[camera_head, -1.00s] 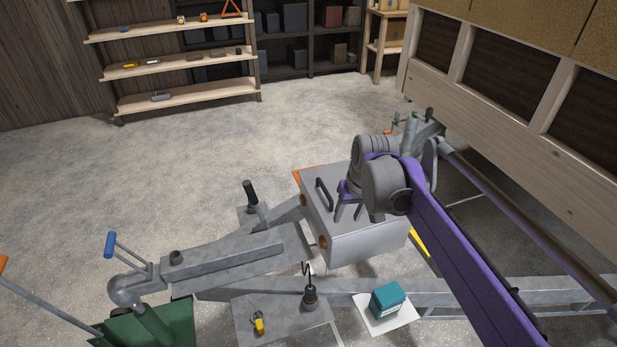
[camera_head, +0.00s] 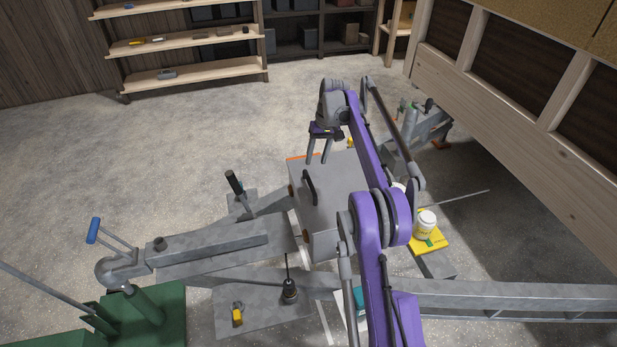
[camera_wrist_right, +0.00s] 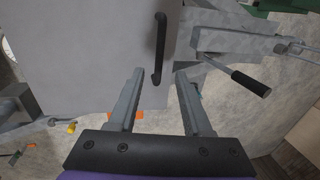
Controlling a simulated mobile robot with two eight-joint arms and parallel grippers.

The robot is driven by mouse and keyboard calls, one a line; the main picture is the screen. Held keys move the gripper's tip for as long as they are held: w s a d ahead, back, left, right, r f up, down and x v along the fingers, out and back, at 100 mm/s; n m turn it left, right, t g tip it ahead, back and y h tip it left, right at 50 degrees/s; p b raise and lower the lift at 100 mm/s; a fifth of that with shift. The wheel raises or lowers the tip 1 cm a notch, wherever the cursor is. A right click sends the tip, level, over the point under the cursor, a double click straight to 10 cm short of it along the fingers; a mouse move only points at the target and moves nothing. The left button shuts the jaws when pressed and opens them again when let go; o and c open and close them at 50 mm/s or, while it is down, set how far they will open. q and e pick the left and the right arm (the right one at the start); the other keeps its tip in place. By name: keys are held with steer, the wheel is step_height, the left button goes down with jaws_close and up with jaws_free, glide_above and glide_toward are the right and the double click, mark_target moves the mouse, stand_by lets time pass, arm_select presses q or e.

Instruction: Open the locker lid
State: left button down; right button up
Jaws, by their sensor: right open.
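The locker is a grey metal box on the trailer frame, and its flat lid (camera_head: 338,180) looks shut. A black bar handle (camera_head: 310,187) stands near the lid's left side; it also shows in the right wrist view (camera_wrist_right: 160,48). My right gripper (camera_head: 318,160) is open and empty at the far edge of the lid, beyond the handle. In the right wrist view the open fingers (camera_wrist_right: 158,75) point toward the handle's lower end, apart from it. My right arm hides the lid's right part. My left gripper is out of view.
A black-gripped lever (camera_head: 235,184) stands left of the locker. A white tub (camera_head: 425,223) sits on a yellow mat right of my arm. A teal box (camera_head: 359,298) is partly behind my arm.

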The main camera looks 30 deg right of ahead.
mark_target(310, 182)
steer(key=f, duration=0.3)
steer(key=a+f, duration=0.1)
steer(key=f, duration=0.4)
steer(key=shift+w+a+f+b, duration=0.15)
steer(key=shift+a+f+b, duration=0.2)
jaws_close()
stand_by(0.9)
